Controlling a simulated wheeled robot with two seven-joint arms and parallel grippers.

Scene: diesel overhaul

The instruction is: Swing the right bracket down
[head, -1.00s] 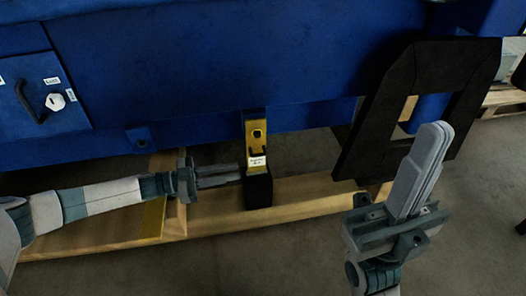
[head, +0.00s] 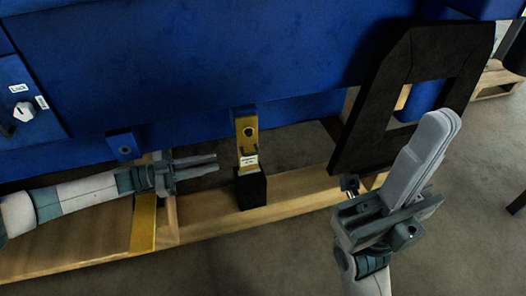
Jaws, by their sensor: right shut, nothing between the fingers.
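A yellow bracket (head: 246,138) with a white label hangs upright against the lower edge of the blue machine body (head: 230,70). A black block (head: 251,189) is at its lower end, by the wooden beam. I cannot tell for sure that this is the right bracket. My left gripper (head: 214,164) is left of the yellow bracket, apart from it, with its two fingers slightly parted and nothing between them. My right gripper (head: 447,122) is shut and empty, pointing up in front of a black frame (head: 378,105).
The wooden pallet beam (head: 300,194) runs below the machine, with a yellow strip (head: 143,224) on it at the left. A control panel with a white knob (head: 24,111) is at the far left. Bare floor lies in front; another pallet (head: 497,80) stands behind right.

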